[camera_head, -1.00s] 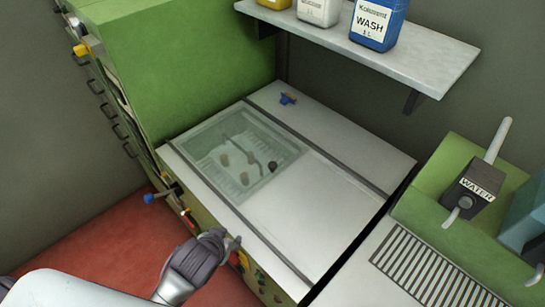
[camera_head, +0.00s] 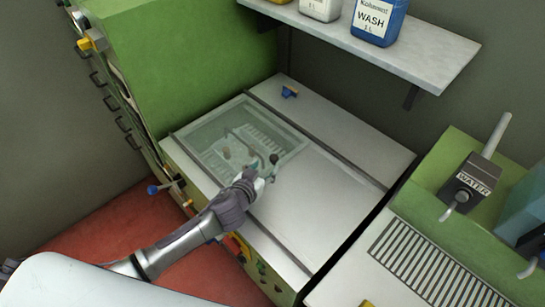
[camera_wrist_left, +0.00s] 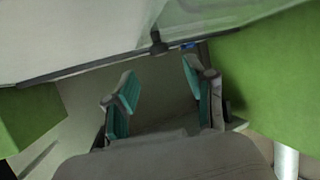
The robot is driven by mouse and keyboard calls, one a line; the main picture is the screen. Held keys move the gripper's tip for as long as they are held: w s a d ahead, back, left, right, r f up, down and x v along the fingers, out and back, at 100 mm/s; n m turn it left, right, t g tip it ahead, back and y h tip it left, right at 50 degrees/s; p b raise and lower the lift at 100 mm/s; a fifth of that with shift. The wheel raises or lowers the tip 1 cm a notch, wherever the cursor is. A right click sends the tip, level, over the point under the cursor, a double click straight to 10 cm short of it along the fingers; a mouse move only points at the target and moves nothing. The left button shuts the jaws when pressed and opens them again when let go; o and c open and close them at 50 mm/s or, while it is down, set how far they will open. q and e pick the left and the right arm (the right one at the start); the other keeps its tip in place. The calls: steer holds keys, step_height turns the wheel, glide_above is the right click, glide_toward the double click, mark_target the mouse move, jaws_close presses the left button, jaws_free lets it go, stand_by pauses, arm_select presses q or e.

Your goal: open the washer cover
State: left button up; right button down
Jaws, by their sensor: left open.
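The washer cover (camera_head: 225,125) is a clear pane lying flat over a sunken basin in the white machine top, and looks closed. Several brown corks show dimly under it. A small dark knob (camera_head: 273,158) stands at its right edge; it also shows in the left wrist view (camera_wrist_left: 158,46). My left gripper (camera_head: 266,174) is just in front of the knob, its tips close to the pane's front right corner. In the left wrist view the gripper (camera_wrist_left: 159,70) has its teal fingers apart, with the knob beyond the gap. Nothing is between the fingers. Contact cannot be told.
A tall green cabinet (camera_head: 185,60) stands left of the basin. A shelf (camera_head: 420,65) with a blue WASH bottle (camera_head: 378,22) hangs behind. A small blue knob (camera_head: 290,92) sits on the back strip. The white top (camera_head: 320,205) to the right is clear. A WATER tap (camera_head: 468,185) is farther right.

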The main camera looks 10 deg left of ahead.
mark_target(273, 158)
arm_select(q)
steer(key=x, duration=0.7)
steer(key=shift+w+f, duration=0.1)
jaws_close()
